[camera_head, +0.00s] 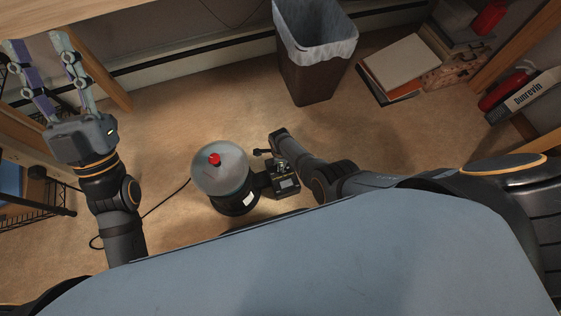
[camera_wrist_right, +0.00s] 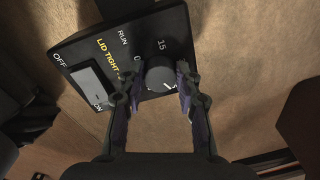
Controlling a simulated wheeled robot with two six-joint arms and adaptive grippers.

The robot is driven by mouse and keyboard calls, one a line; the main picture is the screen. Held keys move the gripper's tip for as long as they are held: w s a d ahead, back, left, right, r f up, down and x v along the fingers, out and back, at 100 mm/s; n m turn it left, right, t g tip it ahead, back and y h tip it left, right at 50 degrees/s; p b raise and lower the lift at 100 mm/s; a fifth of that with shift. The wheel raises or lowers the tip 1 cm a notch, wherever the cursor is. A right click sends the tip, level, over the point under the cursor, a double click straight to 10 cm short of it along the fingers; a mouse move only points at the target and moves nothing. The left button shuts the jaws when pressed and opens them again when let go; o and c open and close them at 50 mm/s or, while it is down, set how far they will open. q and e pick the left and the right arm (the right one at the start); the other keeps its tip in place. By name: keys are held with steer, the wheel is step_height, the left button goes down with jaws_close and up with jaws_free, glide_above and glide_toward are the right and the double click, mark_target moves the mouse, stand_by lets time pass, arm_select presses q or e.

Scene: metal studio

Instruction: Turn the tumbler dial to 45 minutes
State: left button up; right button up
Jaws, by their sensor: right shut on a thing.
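The tumbler (camera_head: 218,172), a round drum with a grey lid and red knob, stands on the floor. Its black control box (camera_head: 284,180) is attached at its right side. In the right wrist view the dark round dial (camera_wrist_right: 159,74) sits on the panel beside the printed "0" and "15". A pale mark shows at the dial's lower right; the numbers there are hidden by a finger. My right gripper (camera_wrist_right: 160,82) is shut on the dial, one finger on each side. My left gripper (camera_head: 38,42) is open and empty at the upper left, far from the tumbler.
A rocker switch (camera_wrist_right: 93,86) marked OFF and ON sits left of the dial. A lined waste bin (camera_head: 307,75) stands behind, with books (camera_head: 402,64) to its right. A black cord (camera_head: 165,200) runs left from the tumbler. Carpet is bare around it.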

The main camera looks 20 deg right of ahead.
steer(key=o, duration=1.2)
steer(key=shift+c, duration=0.2)
